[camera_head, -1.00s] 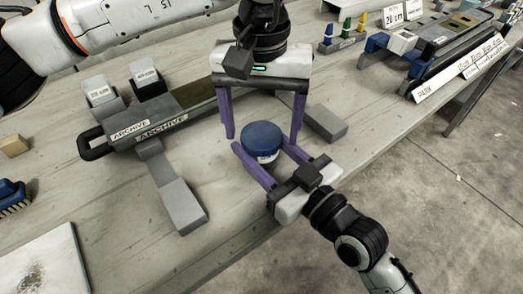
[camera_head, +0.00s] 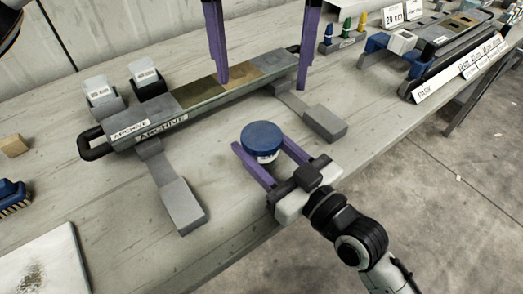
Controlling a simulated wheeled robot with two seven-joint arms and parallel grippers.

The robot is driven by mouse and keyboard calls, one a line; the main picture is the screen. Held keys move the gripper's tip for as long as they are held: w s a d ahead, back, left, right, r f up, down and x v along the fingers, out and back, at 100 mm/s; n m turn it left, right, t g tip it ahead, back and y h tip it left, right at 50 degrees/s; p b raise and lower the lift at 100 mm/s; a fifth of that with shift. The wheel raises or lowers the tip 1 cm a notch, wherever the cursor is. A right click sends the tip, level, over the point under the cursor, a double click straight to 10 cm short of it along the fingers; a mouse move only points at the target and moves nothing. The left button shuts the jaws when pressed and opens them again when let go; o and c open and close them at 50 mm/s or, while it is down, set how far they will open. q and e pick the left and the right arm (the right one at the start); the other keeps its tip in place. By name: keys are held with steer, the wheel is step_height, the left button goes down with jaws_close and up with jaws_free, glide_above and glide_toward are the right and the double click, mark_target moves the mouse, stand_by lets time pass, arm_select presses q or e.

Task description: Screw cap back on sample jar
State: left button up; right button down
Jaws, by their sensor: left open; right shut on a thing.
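The sample jar (camera_head: 266,158) stands upright on the bench near its front edge. The blue cap (camera_head: 262,136) sits on top of it and covers its mouth; I cannot tell how tight it is. My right gripper (camera_head: 270,158) comes from the lower right, with its purple fingers shut on the jar from either side. My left gripper (camera_head: 262,82) is high above and behind the jar, with its two purple fingers wide apart and empty. Its body is cut off by the top edge of the view.
Behind the jar lies a long archive tray (camera_head: 205,98) with a handle and grey feet. Two labelled boxes (camera_head: 147,77) stand behind it. A brush (camera_head: 12,198) and a white board (camera_head: 45,268) are at left. A rack (camera_head: 460,65) stands at right. The bench's front edge is close.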

steer(key=c, duration=0.8)
jaws_free()
steer(key=shift+o, duration=0.2)
steer(key=v, duration=1)
steer(key=shift+s+b, duration=0.15)
steer(key=shift+b, duration=0.2)
